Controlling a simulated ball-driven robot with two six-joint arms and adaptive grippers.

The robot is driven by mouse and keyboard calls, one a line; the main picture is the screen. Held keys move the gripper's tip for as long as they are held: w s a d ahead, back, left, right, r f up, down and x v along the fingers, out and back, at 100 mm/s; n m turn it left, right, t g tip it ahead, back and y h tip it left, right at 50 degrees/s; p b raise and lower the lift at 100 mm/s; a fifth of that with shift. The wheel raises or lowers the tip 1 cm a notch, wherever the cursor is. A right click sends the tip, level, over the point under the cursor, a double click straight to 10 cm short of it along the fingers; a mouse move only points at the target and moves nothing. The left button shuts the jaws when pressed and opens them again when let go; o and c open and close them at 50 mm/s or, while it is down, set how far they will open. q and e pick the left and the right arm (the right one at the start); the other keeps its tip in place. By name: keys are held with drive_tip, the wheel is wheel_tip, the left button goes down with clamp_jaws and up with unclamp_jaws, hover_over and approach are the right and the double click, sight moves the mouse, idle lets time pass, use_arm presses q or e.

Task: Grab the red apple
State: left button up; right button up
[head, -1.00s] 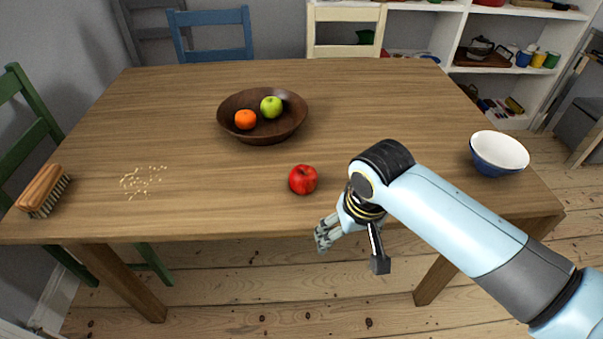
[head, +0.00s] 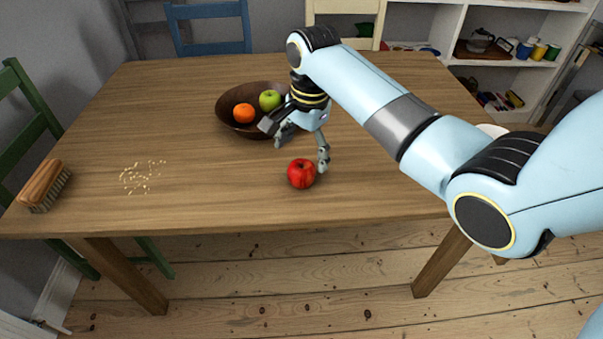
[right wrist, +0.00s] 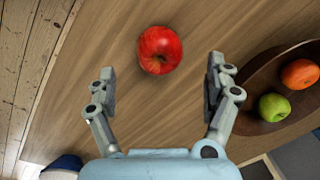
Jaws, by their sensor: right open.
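The red apple (head: 301,173) sits on the wooden table near its front edge. My right gripper (head: 302,155) is above the table just behind the apple, its fingers pointing down. In the right wrist view the apple (right wrist: 159,50) lies beyond the fingertips, roughly centred on the gap between them. The right gripper (right wrist: 162,75) is open and empty there, with a finger on each side. Whether a finger touches the apple is hard to tell in the head view, but they look apart in the right wrist view. My left gripper is not in view.
A brown wooden bowl (head: 232,122) with an orange fruit (head: 243,113) and a green apple (head: 269,100) stands behind the gripper. A brush (head: 44,186) and scattered crumbs (head: 142,177) lie on the left. A white-and-blue bowl (head: 492,130) is mostly hidden behind my arm.

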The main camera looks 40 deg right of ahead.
sight(302, 165)
drive_tip(key=f, duration=0.4)
drive_tip(key=f+b, duration=0.1)
drive_tip(key=f, duration=0.1)
drive_tip(key=shift+w+f, duration=0.25)
drive_tip(key=shift+w, duration=0.05)
drive_tip(key=c, duration=1.3)
